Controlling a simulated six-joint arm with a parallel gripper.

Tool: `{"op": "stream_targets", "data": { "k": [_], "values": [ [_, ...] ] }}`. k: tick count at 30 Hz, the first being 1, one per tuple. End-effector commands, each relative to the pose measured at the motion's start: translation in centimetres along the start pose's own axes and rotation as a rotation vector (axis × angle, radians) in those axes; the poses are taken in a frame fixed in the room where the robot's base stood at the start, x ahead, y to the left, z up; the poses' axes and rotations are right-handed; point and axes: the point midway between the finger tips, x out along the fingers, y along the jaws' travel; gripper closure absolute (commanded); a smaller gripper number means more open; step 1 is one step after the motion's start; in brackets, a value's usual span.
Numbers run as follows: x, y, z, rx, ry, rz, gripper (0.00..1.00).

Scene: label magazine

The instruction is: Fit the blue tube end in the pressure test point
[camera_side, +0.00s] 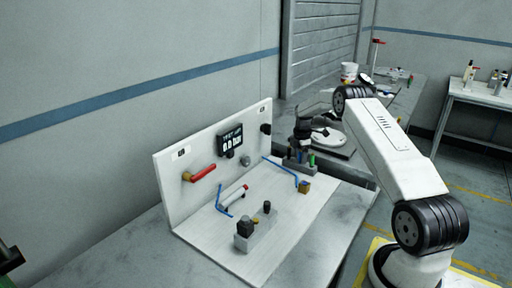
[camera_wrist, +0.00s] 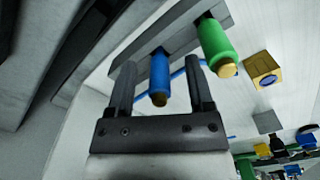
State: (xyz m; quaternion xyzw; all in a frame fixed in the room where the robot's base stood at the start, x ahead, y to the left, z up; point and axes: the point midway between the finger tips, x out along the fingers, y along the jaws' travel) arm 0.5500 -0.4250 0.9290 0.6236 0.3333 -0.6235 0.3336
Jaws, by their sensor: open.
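My gripper (camera_wrist: 160,68) is open, with a finger on each side of a blue cylinder (camera_wrist: 159,75) with a brass tip. I see a gap at each finger. In the side view my gripper (camera_side: 302,141) is just above a grey rack (camera_side: 292,164). A green cylinder (camera_wrist: 216,46) with a brass tip stands beside the blue one in the rack. A thin blue tube (camera_side: 281,171) runs from the upright panel towards a brass cube (camera_side: 304,187); the cube also shows in the wrist view (camera_wrist: 264,70). I cannot tell which fitting is the pressure test point.
The white upright panel (camera_side: 173,205) carries a dark display (camera_side: 230,140) and a red-handled valve (camera_side: 201,173). A grey block (camera_side: 257,232) with black knobs and another blue tube (camera_side: 220,203) are on the white base board. The board's front right is clear.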

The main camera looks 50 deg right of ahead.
Motion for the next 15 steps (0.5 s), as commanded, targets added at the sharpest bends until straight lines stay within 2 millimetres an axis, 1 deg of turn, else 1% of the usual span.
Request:
{"op": "stream_targets", "data": {
  "k": [7,8,9,11,12,13,14,15],
  "values": [
    [-0.04,0.00,0.00,0.000,0.000,0.000,0.33],
    [-0.03,0.00,0.00,0.000,0.000,0.000,0.42],
    [-0.04,0.00,0.00,0.000,0.000,0.000,0.55],
    [-0.04,0.00,0.00,0.000,0.000,0.000,0.74],
    [-0.04,0.00,0.00,0.000,0.000,0.000,0.87],
    [-0.04,0.00,0.00,0.000,0.000,0.000,0.96],
    [-0.04,-0.01,0.00,0.000,0.000,0.000,1.00],
    [-0.04,-0.01,0.00,0.000,0.000,0.000,1.00]
  ]
}}
